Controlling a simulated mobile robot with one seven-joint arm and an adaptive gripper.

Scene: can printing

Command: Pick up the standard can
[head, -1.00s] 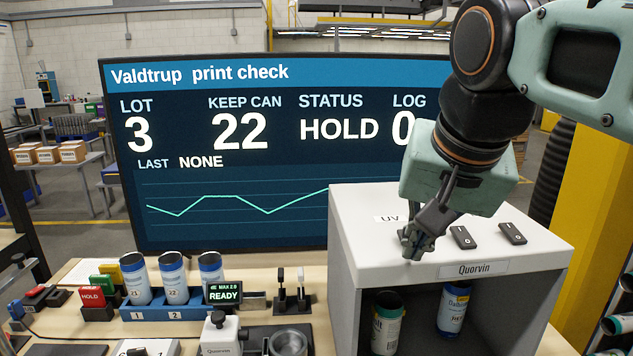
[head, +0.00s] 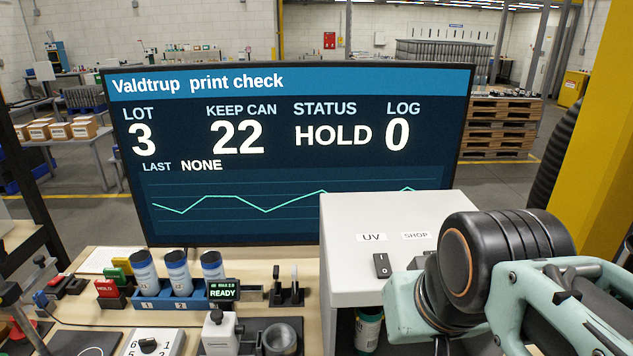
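Another can (head: 369,328), partly hidden, stands inside the grey cabinet (head: 385,213) at the lower right. I cannot tell which can is the standard one. My arm covers the cabinet's right side and front. My gripper is out of sight, behind the arm or below the picture edge.
A monitor (head: 290,90) behind the bench reads KEEP CAN 22, STATUS HOLD. A small READY display (head: 222,290) stands by the rack. A HOLD block (head: 107,288), a dial box (head: 152,343) and a fixture with a round cup (head: 280,338) crowd the front.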

